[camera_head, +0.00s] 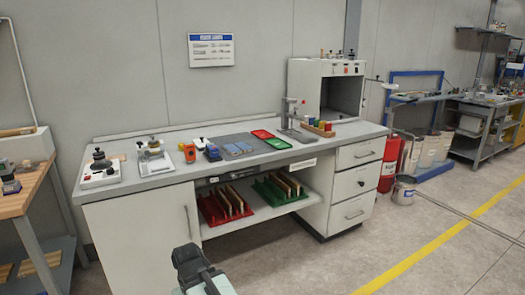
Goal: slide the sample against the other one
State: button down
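Two flat bluish-grey pieces, which look like the samples, lie on a dark grey mat (265,150) on the workbench (160,183). The left piece (231,151) and the right piece (245,147) are close together; at this size I cannot tell whether they touch. My gripper (187,254) is low in the foreground, in front of the bench and well away from the pieces. Its dark fingers are seen from behind, so their opening is hidden. I see nothing held in it.
A green tray (283,144) lies right of the pieces, and a small blue device (212,153) and an orange one (190,153) stand left. A stand (292,118) rises behind. Red (207,216) and green (265,196) racks hold boards below. Floor in front is clear.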

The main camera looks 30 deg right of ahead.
aim_at(244, 148)
jog(key=z, duration=0.1)
jog(key=i, duration=0.85)
